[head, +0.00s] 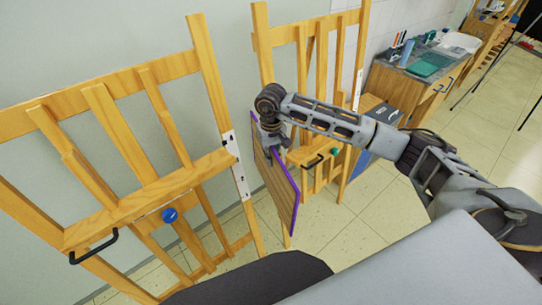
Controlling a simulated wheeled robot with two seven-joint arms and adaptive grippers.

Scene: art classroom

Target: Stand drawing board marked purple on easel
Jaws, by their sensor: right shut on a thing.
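The drawing board (278,185) is a thin wooden panel with a purple edge, seen nearly edge-on between the two easels. My right gripper (271,145) is shut on its upper part, and the fingertips are partly hidden against it. The board hangs tilted in the air, apart from the near easel's ledge. A wooden easel (147,205) with a blue knob stands at the left, its ledge bare. A second wooden easel (262,45) with a green knob stands behind the board and my right arm. My left gripper is not in view.
A wooden cabinet (410,92) with a cup of pens, a blue cup and a green tray on top stands at the back right. Tiled floor (385,225) is open at the right. A wall runs behind the easels.

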